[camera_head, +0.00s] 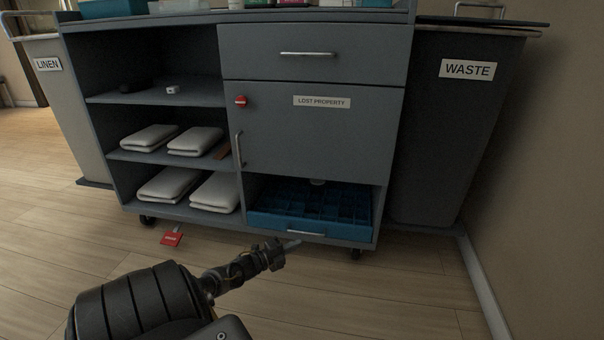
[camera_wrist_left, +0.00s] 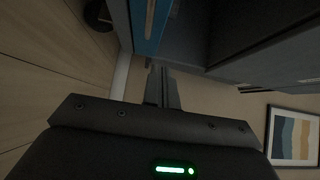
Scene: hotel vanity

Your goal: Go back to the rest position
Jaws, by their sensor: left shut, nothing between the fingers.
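My left gripper (camera_head: 291,244) is in the head view, low in front of the cart's bottom right compartment, close to the handle of a blue divided tray (camera_head: 280,222). I cannot tell from the head view whether it touches the handle. In the left wrist view its fingers (camera_wrist_left: 162,88) are together with nothing between them. A blue edge (camera_wrist_left: 150,25) of the tray shows at the top of that view. My right gripper does not show in either view.
The grey cart (camera_head: 312,65) has white folded towels (camera_head: 168,184) on its left shelves and a shut lost property door (camera_head: 320,130). A red tag (camera_head: 171,239) lies on the floor. A linen bin (camera_head: 62,100) and a waste bin (camera_head: 450,120) flank the cart. The floor before it is mostly clear.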

